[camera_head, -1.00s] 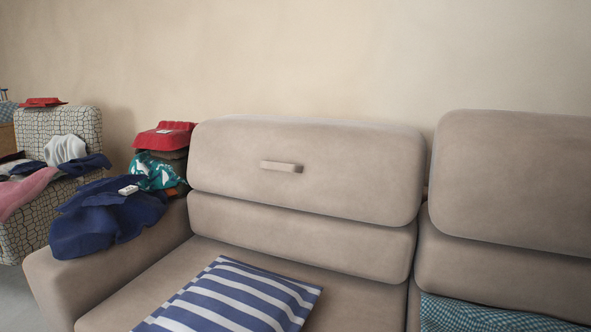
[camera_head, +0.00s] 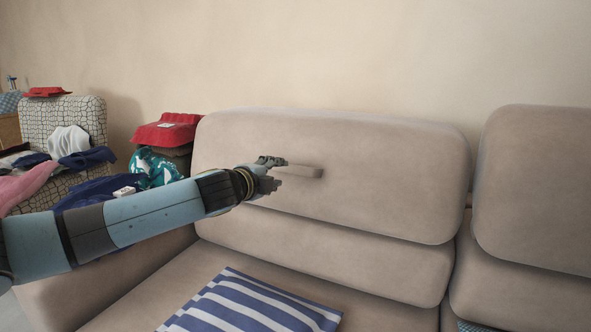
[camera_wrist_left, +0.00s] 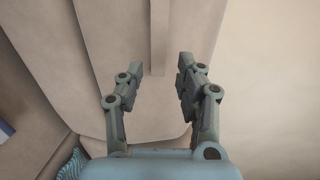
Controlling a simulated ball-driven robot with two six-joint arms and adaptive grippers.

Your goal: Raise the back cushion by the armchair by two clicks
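The beige back cushion (camera_head: 385,185) nearest the patterned armchair (camera_head: 62,112) stands at the left of the sofa. A bar-shaped handle (camera_head: 309,172) sticks out of its front. My left gripper (camera_head: 278,171) is at the left end of this handle and hides that end in the head view. In the left wrist view the gripper (camera_wrist_left: 158,68) is open. The near end of the handle (camera_wrist_left: 158,35) lies between the two fingertips, with gaps on both sides. My right gripper is not in view.
A second back cushion (camera_head: 535,185) stands to the right. A blue-and-white striped pillow (camera_head: 255,305) lies on the seat. A red garment (camera_head: 168,132), a teal one (camera_head: 150,170) and dark blue cloth (camera_head: 90,190) lie by the left armrest, partly behind my arm.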

